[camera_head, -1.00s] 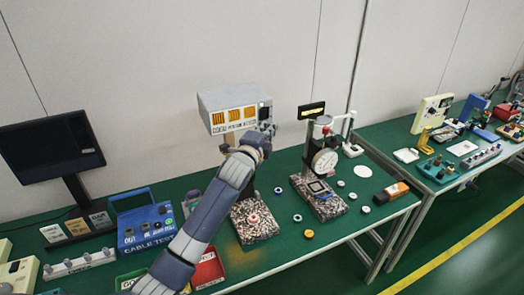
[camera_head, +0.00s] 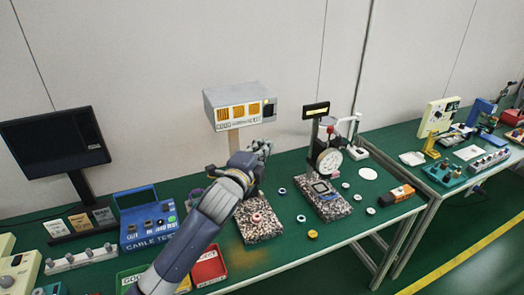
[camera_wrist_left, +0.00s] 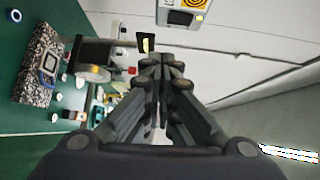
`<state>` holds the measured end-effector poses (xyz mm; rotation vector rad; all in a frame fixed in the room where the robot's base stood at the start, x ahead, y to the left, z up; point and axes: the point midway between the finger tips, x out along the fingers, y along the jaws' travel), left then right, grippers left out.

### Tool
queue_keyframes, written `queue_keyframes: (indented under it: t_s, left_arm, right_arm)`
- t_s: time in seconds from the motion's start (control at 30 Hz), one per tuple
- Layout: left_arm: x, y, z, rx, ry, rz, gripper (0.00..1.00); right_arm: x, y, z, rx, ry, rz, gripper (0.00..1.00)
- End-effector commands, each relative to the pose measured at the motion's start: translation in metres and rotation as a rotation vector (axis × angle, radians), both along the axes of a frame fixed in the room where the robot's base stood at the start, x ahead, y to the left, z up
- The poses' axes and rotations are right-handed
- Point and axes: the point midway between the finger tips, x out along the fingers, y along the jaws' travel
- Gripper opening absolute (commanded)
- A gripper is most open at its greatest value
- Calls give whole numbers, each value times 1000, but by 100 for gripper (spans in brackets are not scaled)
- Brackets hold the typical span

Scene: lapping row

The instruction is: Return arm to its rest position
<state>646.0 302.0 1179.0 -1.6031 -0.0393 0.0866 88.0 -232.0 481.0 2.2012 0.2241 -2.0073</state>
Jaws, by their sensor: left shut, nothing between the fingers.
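My left arm comes in from the lower left in the head view, and its gripper (camera_head: 262,150) is above the green bench, in front of the wall and just below the grey display box. In the left wrist view the gripper (camera_wrist_left: 163,62) has its fingertips together, with nothing between them. A granite block (camera_head: 258,228) with a small ring on it stands below and beside the arm. The arm hides part of the bench and part of the stand behind it. My right gripper does not show in either view.
A dial gauge stand (camera_head: 327,160) on a granite base is right of the gripper. A grey display box (camera_head: 240,105) stands behind it. A blue cable tester (camera_head: 150,226), a red tray (camera_head: 208,266) and a monitor (camera_head: 52,142) are at left. Several small rings lie on the bench (camera_head: 285,255).

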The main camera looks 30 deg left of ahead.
Motion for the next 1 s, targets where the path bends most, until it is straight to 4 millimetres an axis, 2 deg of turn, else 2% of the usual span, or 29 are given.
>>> queue_keyframes:
  t_s: [0.1,0.53,0.63,0.67,0.77,0.87,0.9,0.97,1.0]
  left_arm:
    - [-2,0,0,0,1,0,0]
    - [-2,0,0,0,1,0,0]
    - [-5,-2,-8,-22,20,2,0]
    - [-8,-3,-15,-40,35,3,0]
    - [-28,-12,-52,-156,126,20,0]
    - [-66,-25,-107,-344,273,70,0]
    - [-86,-31,-129,-428,338,101,0]
    - [-119,-40,-162,-554,438,158,0]
    - [-141,-46,-181,-633,502,202,0]
  right_arm:
    - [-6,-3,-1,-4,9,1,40]
    - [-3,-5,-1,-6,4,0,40]
    - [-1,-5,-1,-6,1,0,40]
    - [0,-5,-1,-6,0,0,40]
    - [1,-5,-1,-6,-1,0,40]
    - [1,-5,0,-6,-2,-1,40]
    - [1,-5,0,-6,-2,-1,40]
    - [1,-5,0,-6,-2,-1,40]
    - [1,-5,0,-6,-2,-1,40]
